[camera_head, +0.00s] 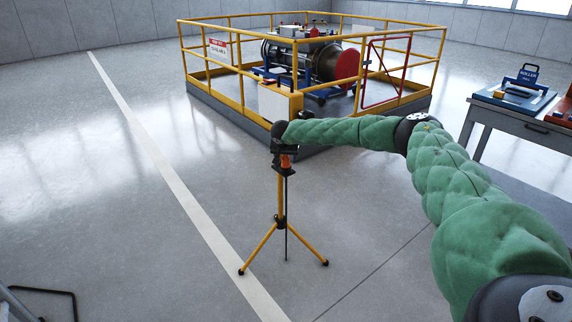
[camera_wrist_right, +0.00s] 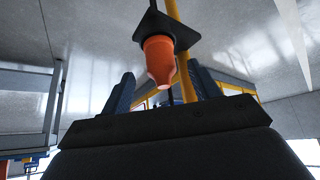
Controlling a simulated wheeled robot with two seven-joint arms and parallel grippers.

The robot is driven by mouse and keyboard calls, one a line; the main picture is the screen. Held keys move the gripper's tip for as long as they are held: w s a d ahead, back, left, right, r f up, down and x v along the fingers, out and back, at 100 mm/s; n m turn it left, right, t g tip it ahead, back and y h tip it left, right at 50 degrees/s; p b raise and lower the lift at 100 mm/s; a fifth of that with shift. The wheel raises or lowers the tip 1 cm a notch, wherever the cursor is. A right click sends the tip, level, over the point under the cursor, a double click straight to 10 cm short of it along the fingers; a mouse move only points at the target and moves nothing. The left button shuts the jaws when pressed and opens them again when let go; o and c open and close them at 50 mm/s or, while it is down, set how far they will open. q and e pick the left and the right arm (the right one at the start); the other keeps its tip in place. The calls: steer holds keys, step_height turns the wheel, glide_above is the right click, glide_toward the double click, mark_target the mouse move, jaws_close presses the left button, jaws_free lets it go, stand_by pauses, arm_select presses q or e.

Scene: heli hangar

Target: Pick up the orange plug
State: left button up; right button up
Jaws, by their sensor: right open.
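The orange plug (camera_wrist_right: 159,58) shows in the right wrist view, with a dark square plate (camera_wrist_right: 150,27) at its wide end and a yellow pole behind. In the head view a small part of the plug (camera_head: 286,161) shows just below my right gripper (camera_head: 284,150), at the top of a yellow tripod stand (camera_head: 280,200). My right gripper is open, and its two blue fingers stand apart in the wrist view (camera_wrist_right: 161,86). The plug appears between and beyond the fingertips; I see no clear contact. The dark wrist hides part of the stand's top. My left gripper is not in view.
Behind the stand, a yellow railing (camera_head: 240,90) encloses machinery with a red round end (camera_head: 347,68). A grey table (camera_head: 510,122) with a blue case (camera_head: 516,92) stands at right. The floor around the tripod is clear. A dark bent tube (camera_head: 45,291) shows at lower left.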

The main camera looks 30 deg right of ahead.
steer(key=shift+x, duration=1.5)
steer(key=shift+w, duration=0.1)
steer(key=shift+a, duration=0.1)
steer(key=c, duration=1.1)
steer(key=shift+r, duration=0.1)
